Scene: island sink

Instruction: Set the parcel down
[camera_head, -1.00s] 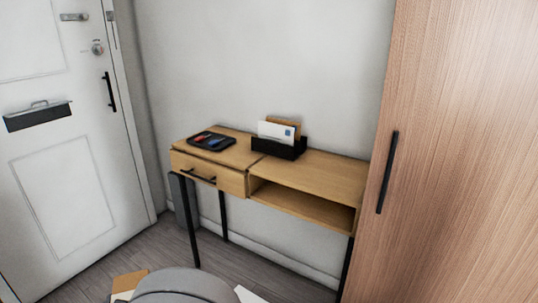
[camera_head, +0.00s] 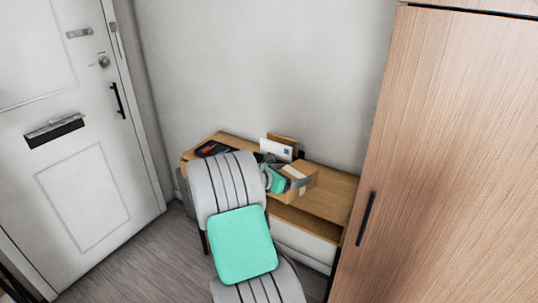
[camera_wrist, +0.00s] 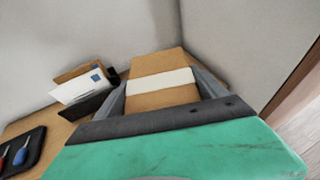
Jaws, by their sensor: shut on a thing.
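The parcel is a brown cardboard box with a pale tape band. In the wrist view the parcel (camera_wrist: 158,98) sits between the two grey fingers of my gripper (camera_wrist: 160,95), which is shut on it. In the head view my gripper (camera_head: 285,182) holds the parcel (camera_head: 303,175) at the console table (camera_head: 335,196), over the right part of its top. My arm hides part of the table. I cannot tell whether the parcel's underside touches the tabletop.
A black letter holder with envelopes (camera_head: 277,149) stands at the back of the table, close left of the parcel. A dark tray (camera_head: 212,148) lies at the left end. A tall wooden cabinet (camera_head: 440,150) stands to the right. The tabletop's right end is bare.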

